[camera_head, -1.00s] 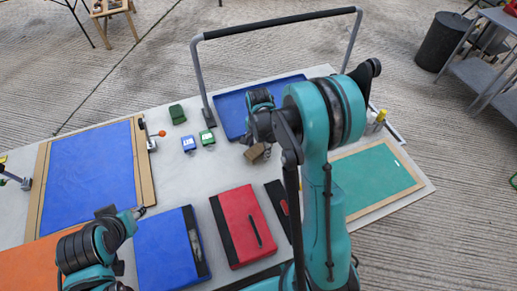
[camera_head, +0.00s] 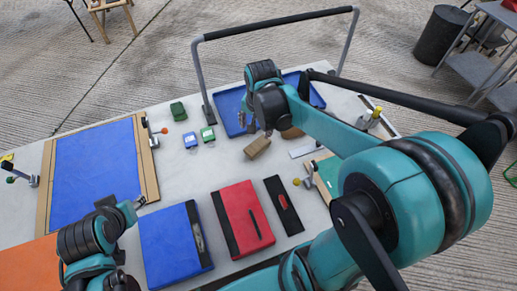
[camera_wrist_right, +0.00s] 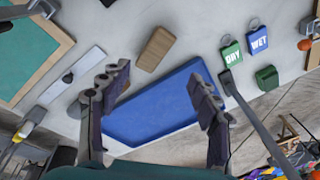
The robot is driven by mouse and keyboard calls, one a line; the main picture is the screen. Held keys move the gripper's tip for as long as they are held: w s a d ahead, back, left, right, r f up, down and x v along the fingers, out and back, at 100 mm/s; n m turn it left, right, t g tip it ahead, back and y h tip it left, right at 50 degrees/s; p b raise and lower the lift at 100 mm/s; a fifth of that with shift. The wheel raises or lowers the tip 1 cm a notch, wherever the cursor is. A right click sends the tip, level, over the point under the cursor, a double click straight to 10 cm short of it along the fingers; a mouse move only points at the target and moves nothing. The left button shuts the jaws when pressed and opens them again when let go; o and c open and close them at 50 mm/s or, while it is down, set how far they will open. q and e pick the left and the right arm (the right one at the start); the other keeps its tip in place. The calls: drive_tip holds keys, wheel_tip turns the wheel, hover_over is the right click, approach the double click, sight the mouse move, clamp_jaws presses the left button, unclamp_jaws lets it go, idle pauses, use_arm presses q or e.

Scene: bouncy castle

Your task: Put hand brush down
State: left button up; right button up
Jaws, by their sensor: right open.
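A brown wooden block (camera_head: 257,147), which looks like the hand brush, lies on the grey table in front of the blue tray (camera_head: 234,128). It also shows in the right wrist view (camera_wrist_right: 155,48); no bristles are visible. My right gripper (camera_wrist_right: 160,88) is open and empty over the tray, with the block beyond its fingertips and apart from them. In the head view the right gripper (camera_head: 268,128) is partly hidden by its own arm. My left gripper (camera_head: 138,204) is above the front left of the table; its finger opening is unclear.
A second brown piece (camera_head: 291,132) shows beside my right arm. Green (camera_head: 207,134) and blue (camera_head: 190,140) tags lie left of the tray. Red (camera_head: 244,218) and blue (camera_head: 172,245) cases lie in front. A grey frame with a black bar (camera_head: 280,22) rises over the table.

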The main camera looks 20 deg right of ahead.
drive_tip(key=s+a+r+n+t, duration=0.2)
drive_tip(key=s+n, duration=0.3)
drive_tip(key=s, duration=0.1)
drive_tip(key=s+a+r+n+t, duration=0.2)
drive_tip(key=s+n+t, duration=0.1)
drive_tip(key=s+n, duration=0.1)
drive_tip(key=shift+s+a+n, duration=0.2)
drive_tip(key=shift+s+n, duration=0.2)
drive_tip(key=shift+s, duration=0.45)
drive_tip(key=shift+f, duration=0.1)
